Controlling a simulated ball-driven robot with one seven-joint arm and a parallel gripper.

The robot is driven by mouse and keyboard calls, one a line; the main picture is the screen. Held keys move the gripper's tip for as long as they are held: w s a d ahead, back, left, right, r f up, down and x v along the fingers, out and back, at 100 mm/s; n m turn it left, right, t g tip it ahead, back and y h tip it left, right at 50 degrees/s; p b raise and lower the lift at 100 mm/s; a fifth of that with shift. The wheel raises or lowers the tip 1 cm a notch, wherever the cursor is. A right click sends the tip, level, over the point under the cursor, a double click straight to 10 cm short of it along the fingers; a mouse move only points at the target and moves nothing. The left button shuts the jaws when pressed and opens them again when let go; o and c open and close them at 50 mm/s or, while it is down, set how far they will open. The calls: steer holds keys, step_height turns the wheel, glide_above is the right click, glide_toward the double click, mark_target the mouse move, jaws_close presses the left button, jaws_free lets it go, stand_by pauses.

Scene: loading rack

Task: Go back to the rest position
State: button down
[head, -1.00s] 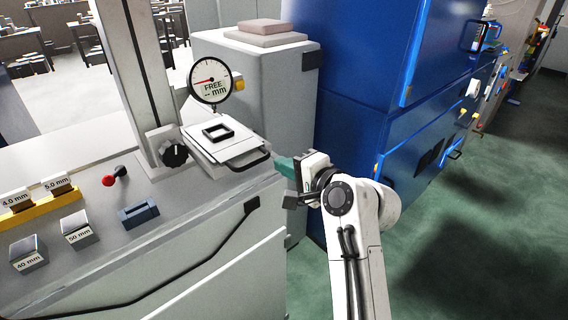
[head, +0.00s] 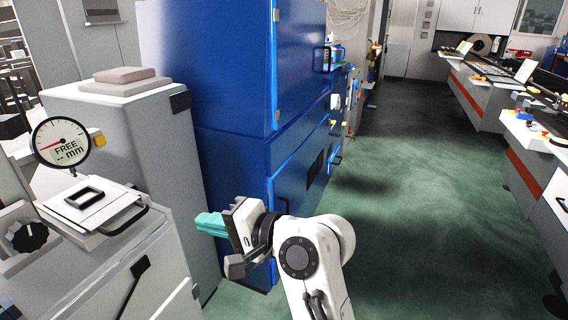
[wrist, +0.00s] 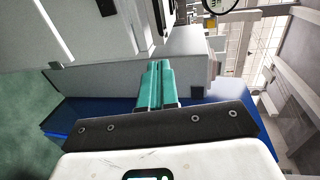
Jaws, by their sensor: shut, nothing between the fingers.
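My gripper (head: 208,223) shows in the head view at the end of my white arm, right of the grey bench and in front of the blue cabinet. Its teal fingers point left and are shut together, with nothing held. In the wrist view the two teal fingers (wrist: 156,84) lie side by side, touching or nearly so. No object is near the fingertips. The arm is bent, with the gripper held above the green floor.
A grey bench with a dial gauge (head: 61,142) and a small plate with a black square frame (head: 84,199) stands at left. A grey cabinet (head: 135,150) and a tall blue cabinet (head: 240,165) stand behind my gripper. The green floor (head: 420,190) at right is clear.

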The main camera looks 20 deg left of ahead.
steer(key=s+d+f+t+h, duration=0.2)
steer(key=d+f+h, duration=0.2)
steer(key=d+f, duration=0.95)
steer(key=s+d+f+t+h, duration=0.15)
steer(key=d+f+h, duration=0.35)
steer(key=d+f, duration=0.9)
steer(key=s+d+f+g+h, duration=0.2)
steer(key=s+d+h, duration=0.1)
steer(key=s+d, duration=0.9)
steer(key=s+d+f+g+h, duration=0.1)
steer(key=s+d+h, duration=0.3)
steer(key=s+d, duration=0.8)
steer(key=shift+d+f+n+g, duration=0.3)
steer(key=shift+d+f+g, duration=0.05)
steer(key=shift+d+f, duration=0.55)
